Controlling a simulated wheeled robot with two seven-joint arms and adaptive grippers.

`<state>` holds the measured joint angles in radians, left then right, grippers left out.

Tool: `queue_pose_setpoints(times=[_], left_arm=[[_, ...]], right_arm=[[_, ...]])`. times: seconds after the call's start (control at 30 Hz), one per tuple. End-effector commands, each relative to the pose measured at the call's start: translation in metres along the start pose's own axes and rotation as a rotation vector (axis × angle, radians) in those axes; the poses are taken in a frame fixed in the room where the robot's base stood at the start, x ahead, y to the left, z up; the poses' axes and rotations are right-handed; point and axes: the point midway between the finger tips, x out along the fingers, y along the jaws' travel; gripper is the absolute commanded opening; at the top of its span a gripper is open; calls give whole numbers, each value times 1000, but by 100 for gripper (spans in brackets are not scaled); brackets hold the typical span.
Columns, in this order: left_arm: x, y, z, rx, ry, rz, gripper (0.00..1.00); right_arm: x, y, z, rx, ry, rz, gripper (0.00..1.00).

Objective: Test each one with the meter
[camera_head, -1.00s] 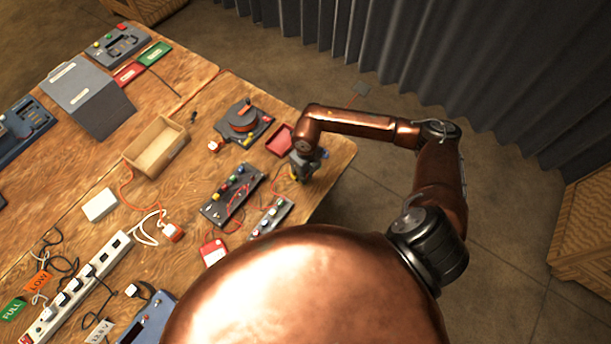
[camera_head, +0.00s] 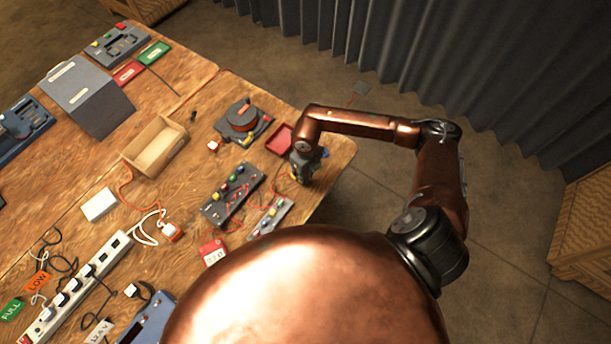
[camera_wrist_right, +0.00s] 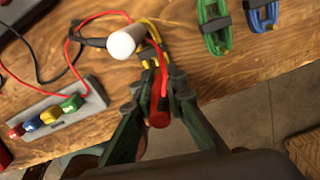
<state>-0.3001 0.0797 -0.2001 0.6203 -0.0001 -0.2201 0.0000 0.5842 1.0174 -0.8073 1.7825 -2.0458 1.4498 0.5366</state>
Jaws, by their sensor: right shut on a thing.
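My right gripper (camera_head: 303,168) is low over the right end of the wooden table. In the right wrist view my right gripper (camera_wrist_right: 162,92) is shut on a red-ended lead (camera_wrist_right: 159,112), with a red wire running from it. A white cylinder (camera_wrist_right: 125,42) stands just beyond the fingertips, partly over yellow coils (camera_wrist_right: 152,50). A grey strip with red, blue, yellow and green knobs (camera_wrist_right: 60,112) lies left of the gripper; it also shows in the head view (camera_head: 270,216). I cannot tell which item is the meter. My left gripper is not in view.
A grey panel with coloured sockets (camera_head: 232,195), a cable reel (camera_head: 243,118) and a red tray (camera_head: 279,139) are close by. A cardboard box (camera_head: 155,146) and a power strip (camera_head: 78,292) are left. Green (camera_wrist_right: 213,22) and blue (camera_wrist_right: 262,12) coils lie near the table edge.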

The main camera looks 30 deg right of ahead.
Motion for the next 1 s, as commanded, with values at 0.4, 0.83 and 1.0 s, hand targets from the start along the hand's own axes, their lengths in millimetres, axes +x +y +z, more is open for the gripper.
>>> queue_pose_setpoints(times=[0.4,0.83,1.0], left_arm=[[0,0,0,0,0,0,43],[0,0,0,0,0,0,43],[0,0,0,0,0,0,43]], right_arm=[[0,0,0,0,0,0,28],[0,0,0,0,0,0,43],[0,0,0,0,0,0,43]])
